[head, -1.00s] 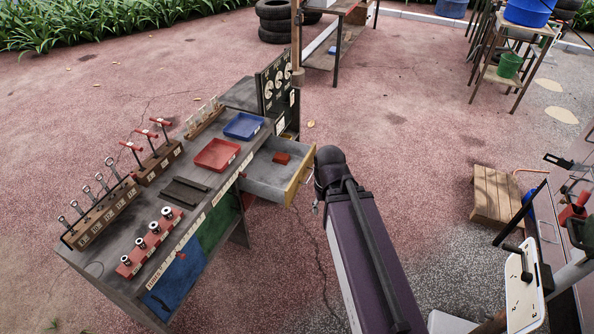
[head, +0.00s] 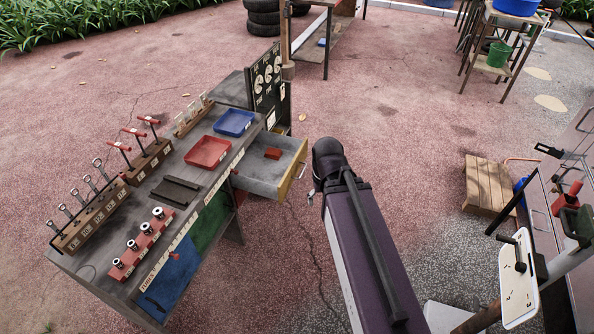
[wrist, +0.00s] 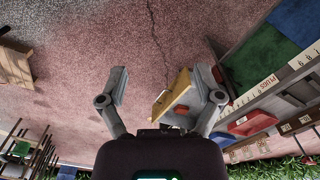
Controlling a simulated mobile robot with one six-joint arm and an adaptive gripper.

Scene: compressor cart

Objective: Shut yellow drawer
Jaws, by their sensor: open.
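The yellow drawer (head: 294,172) stands pulled out of the right end of the grey cart. Its front is yellow with a handle, its inside is grey, and a red block (head: 273,153) lies in it. In the wrist view the drawer's yellow front (wrist: 172,96) shows between and beyond my fingers, nearer the right finger, which covers part of the drawer. My gripper (wrist: 163,84) is open, with nothing between its fingertips. In the head view my arm hides most of the gripper, just right of the drawer front. I cannot tell whether it touches the drawer.
The cart top (head: 150,215) holds a red tray (head: 207,152), a blue tray (head: 234,122) and tool racks. A dark gauge board (head: 268,80) stands behind the drawer. A wooden pallet (head: 488,185) and another workstation are at right. Paving in front of the drawer is clear.

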